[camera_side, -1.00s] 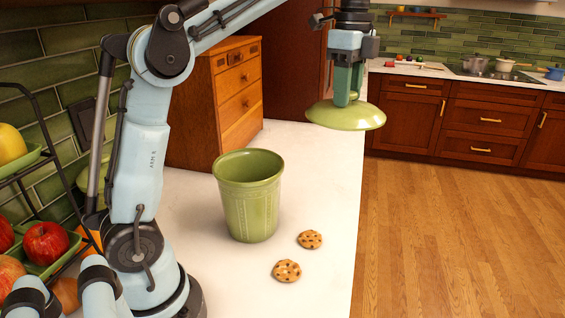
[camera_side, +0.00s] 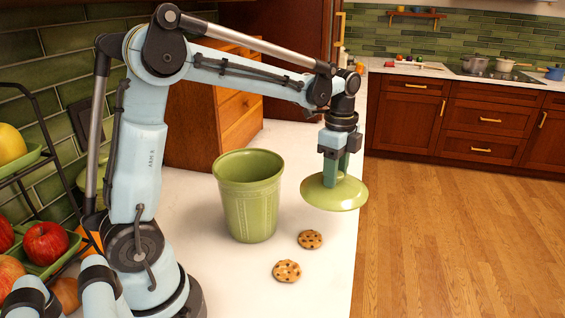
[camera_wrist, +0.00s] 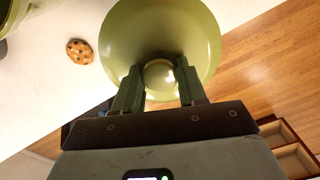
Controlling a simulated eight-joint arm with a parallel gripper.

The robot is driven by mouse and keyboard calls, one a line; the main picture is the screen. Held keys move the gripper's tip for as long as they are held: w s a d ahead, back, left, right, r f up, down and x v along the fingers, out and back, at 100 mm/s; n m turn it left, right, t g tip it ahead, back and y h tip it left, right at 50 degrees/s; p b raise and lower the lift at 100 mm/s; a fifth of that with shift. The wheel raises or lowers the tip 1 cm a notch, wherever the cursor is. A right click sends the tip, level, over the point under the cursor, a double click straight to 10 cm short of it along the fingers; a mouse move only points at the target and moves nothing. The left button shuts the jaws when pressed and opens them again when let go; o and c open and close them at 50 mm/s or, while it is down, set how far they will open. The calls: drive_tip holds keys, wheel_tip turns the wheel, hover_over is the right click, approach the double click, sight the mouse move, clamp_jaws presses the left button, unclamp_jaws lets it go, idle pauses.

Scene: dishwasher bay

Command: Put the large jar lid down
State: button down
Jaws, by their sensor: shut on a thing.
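The large jar lid (camera_side: 334,196) is a wide green glazed disc, held in the air near the counter's right edge. My gripper (camera_side: 333,176) is shut on its knob from above. In the wrist view the lid (camera_wrist: 190,38) fills the top middle, with its round knob (camera_wrist: 159,76) between the two fingers of my gripper (camera_wrist: 158,82). The green jar (camera_side: 249,205) stands upright and open on the counter, left of the lid. I cannot tell exactly how far the lid is above the counter.
Two cookies (camera_side: 310,239) (camera_side: 287,271) lie on the white counter (camera_side: 235,285) in front of and right of the jar. A wooden drawer chest (camera_side: 205,125) stands behind. The counter drops to a wooden floor (camera_side: 450,240) on the right. A fruit rack (camera_side: 45,160) is at left.

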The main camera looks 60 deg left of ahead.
drive_tip(key=shift+w+a+f, duration=0.3)
drive_tip(key=shift+a+f, duration=1.4)
drive_tip(key=shift+w+a+f, duration=0.35)
drive_tip(key=shift+a+f, duration=1.3)
drive_tip(key=shift+w+a+f, duration=0.3)
drive_tip(key=shift+a+f, duration=1.4)
drive_tip(key=c, duration=0.6)
unclamp_jaws()
drive_tip(key=shift+f, duration=0.1)
